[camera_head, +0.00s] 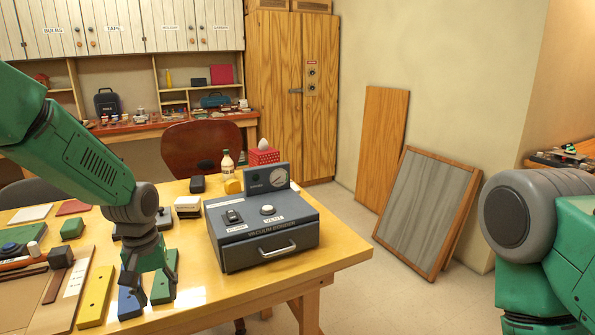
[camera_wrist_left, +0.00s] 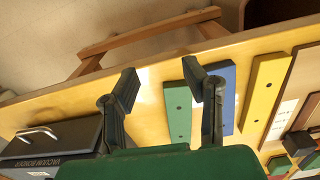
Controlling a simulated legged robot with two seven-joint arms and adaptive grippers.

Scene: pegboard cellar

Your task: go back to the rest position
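My left gripper (camera_head: 148,281) hangs fingers down over the front part of the yellow table (camera_head: 335,252), left of the vacuum bonder. In the left wrist view its two dark fingers (camera_wrist_left: 161,80) are spread apart with nothing held between them. One finger is over or near the blue strip (camera_wrist_left: 226,98) and green strip (camera_wrist_left: 178,112); whether it touches them I cannot tell. My right arm shows at the right edge of the head view, but its gripper is out of the picture.
The grey vacuum bonder (camera_head: 265,225) stands on the table right of my left gripper. A yellow strip (camera_head: 95,297) lies left of it. A red-brown chair (camera_head: 200,143) is behind the table. A framed panel (camera_head: 425,212) leans on the wall; floor between is clear.

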